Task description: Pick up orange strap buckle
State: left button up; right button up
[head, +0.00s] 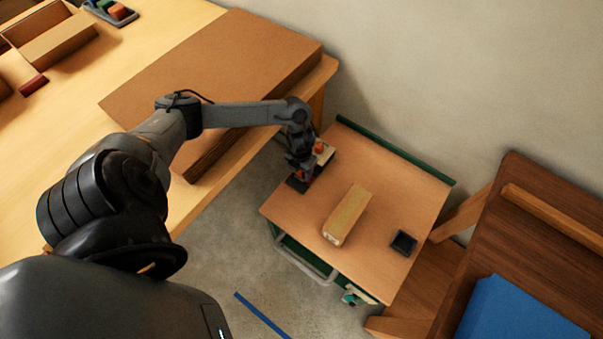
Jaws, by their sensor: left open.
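A small orange thing (319,148), which looks like the orange strap buckle, shows at the back left of the small wooden-topped cart. It lies beside or on a pale piece (325,156), and the gripper partly hides it. My left gripper (300,181) is open, pointing down at the cart's left edge, very close to the orange thing. Whether the fingers touch it cannot be told. My right gripper does not show.
The cart top (385,180) holds a long tan block (347,215) and a small dark tray (404,243). A big workbench with a flat cardboard stack (225,70) stands left. A dark wooden bench with a blue pad (520,312) stands right.

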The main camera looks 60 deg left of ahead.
pick_arm(q)
grip_shut()
dwell(0.3)
jog(key=shift+r, duration=0.2)
